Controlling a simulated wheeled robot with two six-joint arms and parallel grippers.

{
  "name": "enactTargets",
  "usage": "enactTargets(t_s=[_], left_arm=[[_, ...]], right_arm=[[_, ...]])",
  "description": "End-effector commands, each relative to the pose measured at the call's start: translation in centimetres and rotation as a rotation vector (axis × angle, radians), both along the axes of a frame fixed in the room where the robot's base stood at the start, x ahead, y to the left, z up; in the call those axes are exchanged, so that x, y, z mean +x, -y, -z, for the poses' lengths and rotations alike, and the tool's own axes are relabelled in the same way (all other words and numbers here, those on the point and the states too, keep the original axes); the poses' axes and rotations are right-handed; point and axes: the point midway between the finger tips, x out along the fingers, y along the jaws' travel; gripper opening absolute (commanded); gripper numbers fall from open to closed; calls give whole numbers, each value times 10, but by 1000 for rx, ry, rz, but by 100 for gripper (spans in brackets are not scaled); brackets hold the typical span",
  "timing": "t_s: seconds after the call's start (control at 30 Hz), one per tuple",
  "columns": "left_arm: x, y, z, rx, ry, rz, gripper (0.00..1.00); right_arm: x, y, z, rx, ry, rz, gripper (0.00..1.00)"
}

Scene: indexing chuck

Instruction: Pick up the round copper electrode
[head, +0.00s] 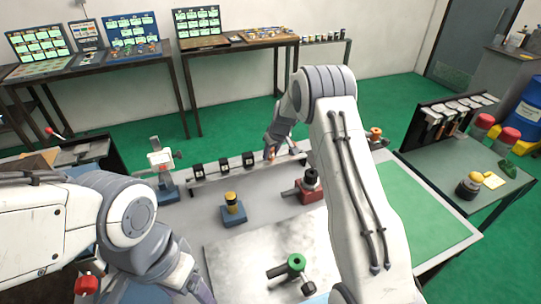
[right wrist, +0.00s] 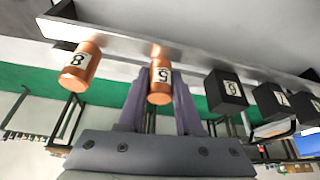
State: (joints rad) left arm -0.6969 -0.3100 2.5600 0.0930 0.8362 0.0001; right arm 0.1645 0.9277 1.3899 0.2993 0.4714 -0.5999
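In the right wrist view, a round copper electrode with a "5" label (right wrist: 160,80) stands out from a metal rail (right wrist: 190,55). Another copper cylinder labelled "8" (right wrist: 78,65) is beside it to the left. My right gripper (right wrist: 160,92) has one finger on each side of the "5" cylinder. The fingers are very close to its sides; I cannot tell whether they touch it. In the head view, my right gripper (head: 272,146) is at the rail, with a bit of copper (head: 270,154) showing at its tips. My left gripper (head: 204,291) is partly cut off at the bottom edge.
Square black electrodes, one labelled "6" (right wrist: 228,90), sit along the same rail. In the head view, a blue-based fixture (head: 233,210), a red-based fixture (head: 307,188) and a green-topped part (head: 296,262) stand on the table. A green mat (head: 425,210) lies clear at right.

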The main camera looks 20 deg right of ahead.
Motion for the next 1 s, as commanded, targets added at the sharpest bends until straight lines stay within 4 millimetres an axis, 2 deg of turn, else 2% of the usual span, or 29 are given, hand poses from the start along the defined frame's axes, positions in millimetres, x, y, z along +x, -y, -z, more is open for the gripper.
enactTargets(t_s=[0.03, 0.07, 0.47, 0.57, 0.8, 1.0], left_arm=[[0, 0, 0, 0, 0, 0, 77], [0, 0, 0, 0, 0, 0, 77], [0, 0, 2, 0, 0, 0, 77], [0, 0, 7, 0, 0, 0, 77], [0, 0, 19, 0, 0, 1, 77], [0, 0, 23, 0, 0, 1, 77]], right_arm=[[0, 0, 0, 0, 0, 0, 4], [0, 0, 0, 0, 0, 0, 0], [1, 0, -7, 0, 3, 0, 0], [1, 1, -21, -1, 6, -1, 0], [1, 0, -70, -2, 7, -1, 0], [1, 0, -96, -1, 4, 0, 0]])
